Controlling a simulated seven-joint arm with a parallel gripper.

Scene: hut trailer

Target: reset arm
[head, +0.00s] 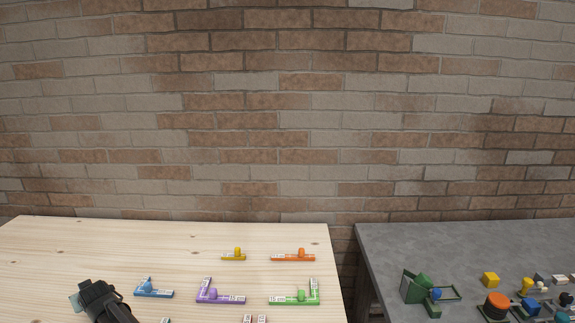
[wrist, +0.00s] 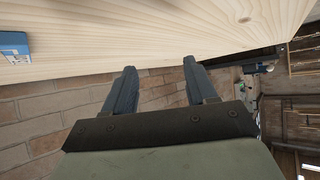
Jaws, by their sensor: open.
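My gripper (wrist: 158,78) is open and empty in the wrist view, its two dark fingers apart with the brick wall and the edge of the wooden table behind them. In the head view my gripper is at the lower left, over the wooden table (head: 60,245). It is left of a blue piece (head: 153,293), with nothing seen in its jaws. Part of a blue piece (wrist: 14,47) shows at the left edge of the wrist view.
On the wooden table are a yellow piece (head: 233,256), an orange one (head: 293,257), a purple L-shaped one (head: 220,297) and a green L-shaped one (head: 295,298). A grey table (head: 400,245) at right, beyond a gap, holds several coloured parts. A brick wall (head: 290,120) stands behind.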

